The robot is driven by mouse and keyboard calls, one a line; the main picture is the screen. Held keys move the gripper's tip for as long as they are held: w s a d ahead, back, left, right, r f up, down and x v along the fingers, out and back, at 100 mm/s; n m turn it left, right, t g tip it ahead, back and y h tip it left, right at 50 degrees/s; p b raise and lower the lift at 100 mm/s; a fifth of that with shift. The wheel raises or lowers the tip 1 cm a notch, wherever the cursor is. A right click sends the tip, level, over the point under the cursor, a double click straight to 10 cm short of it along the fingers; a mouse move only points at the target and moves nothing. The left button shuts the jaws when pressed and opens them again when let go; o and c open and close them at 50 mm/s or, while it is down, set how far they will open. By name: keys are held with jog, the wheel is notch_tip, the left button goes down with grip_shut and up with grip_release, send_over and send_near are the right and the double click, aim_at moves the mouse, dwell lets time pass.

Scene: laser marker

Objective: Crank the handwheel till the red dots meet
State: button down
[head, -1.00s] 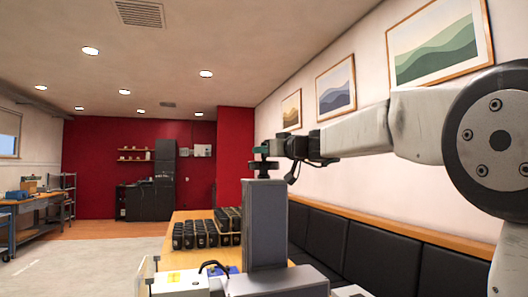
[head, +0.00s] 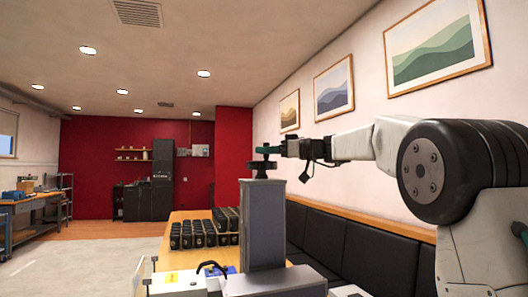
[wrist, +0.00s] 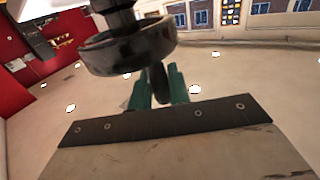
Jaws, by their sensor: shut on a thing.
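The handwheel (head: 262,167) is a small dark wheel on top of a grey upright column (head: 264,222) in the head view. In the wrist view the handwheel (wrist: 128,48) is a dark ring at upper left, with a dark shaft through its middle. My gripper (head: 270,150) is at the wheel's top in the head view. In the wrist view its green fingers (wrist: 160,88) are shut on the wheel's dark upright handle (wrist: 158,84), which stands at the rim. The red dots are not visible in any view.
Several black parts (head: 200,232) stand in rows on a wooden table (head: 182,216) behind the column. A black padded bench (head: 345,240) runs along the right wall. A workbench (head: 38,203) stands far left. Open floor (head: 75,262) lies to the left.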

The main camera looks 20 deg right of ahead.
jog(key=n+g, duration=0.1)
jog(key=n+g+y, duration=0.1)
jog(key=g, duration=0.1)
jog(key=d+n+g+y, duration=0.1)
jog(key=g, duration=0.1)
jog(key=shift+w+d+f+n, duration=0.1)
jog(key=shift+w+f+n, duration=0.05)
jog(key=shift+w+n, duration=0.15)
jog(key=shift+w+d+n+g+y, duration=0.1)
jog(key=shift+n+g+y, duration=0.15)
jog(key=shift+n+g, duration=0.65)
jog(key=shift+w+d+n+g+y, duration=0.1)
jog(key=shift+n+g+y, duration=0.3)
jog(key=shift+g, duration=0.9)
jog(key=shift+s+n+g, duration=0.1)
jog(key=shift+n+g, duration=0.3)
jog(key=shift+g, duration=0.1)
jog(key=c, duration=1.4)
grip_release()
jog(key=shift+o, duration=0.2)
jog(key=shift+r+t, duration=0.2)
jog(key=shift+t, duration=0.2)
